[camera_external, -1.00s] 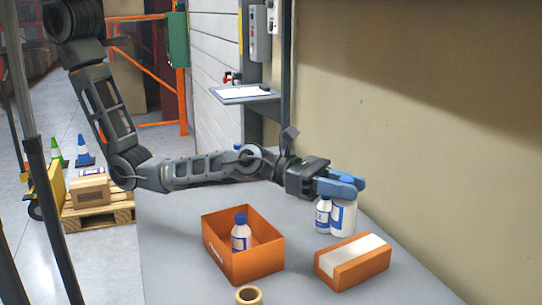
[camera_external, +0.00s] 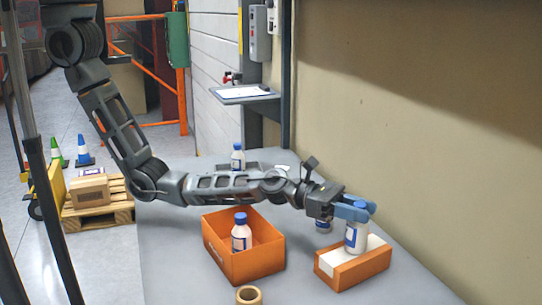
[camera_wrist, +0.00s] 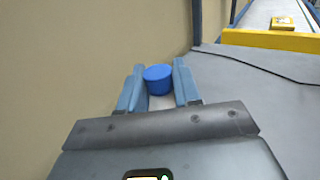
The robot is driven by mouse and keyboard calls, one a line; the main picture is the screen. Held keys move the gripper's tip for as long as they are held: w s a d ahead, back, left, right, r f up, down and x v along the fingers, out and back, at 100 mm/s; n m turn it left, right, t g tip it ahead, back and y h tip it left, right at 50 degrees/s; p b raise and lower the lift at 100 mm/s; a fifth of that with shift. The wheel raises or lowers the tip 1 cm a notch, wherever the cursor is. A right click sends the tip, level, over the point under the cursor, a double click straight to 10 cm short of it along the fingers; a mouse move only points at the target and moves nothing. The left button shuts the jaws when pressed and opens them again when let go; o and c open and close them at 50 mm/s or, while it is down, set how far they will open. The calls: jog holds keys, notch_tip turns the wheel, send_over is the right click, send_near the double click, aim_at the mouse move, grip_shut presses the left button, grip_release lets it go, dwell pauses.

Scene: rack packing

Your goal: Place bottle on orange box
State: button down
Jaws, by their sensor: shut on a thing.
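A white bottle (camera_external: 356,239) with a blue cap and blue label is upright at the closed orange box (camera_external: 352,272), over its top near the far end. I cannot tell whether its base touches the box. My gripper (camera_external: 356,211) is shut on this bottle near its top, with blue fingers on either side. In the wrist view the blue cap (camera_wrist: 158,79) sits between the two fingers of my gripper (camera_wrist: 158,90). The orange box has a white strip along its top.
An open orange box (camera_external: 270,262) holds another bottle (camera_external: 241,235). A tape roll (camera_external: 249,295) lies in front. One bottle (camera_external: 323,222) is partly hidden behind my gripper, and another (camera_external: 237,157) stands at the back. The wall runs along the right.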

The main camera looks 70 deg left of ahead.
jog(key=shift+f, duration=0.15)
jog(key=c, duration=0.8)
grip_release()
jog(key=shift+r, duration=0.25)
jog(key=v, duration=1.2)
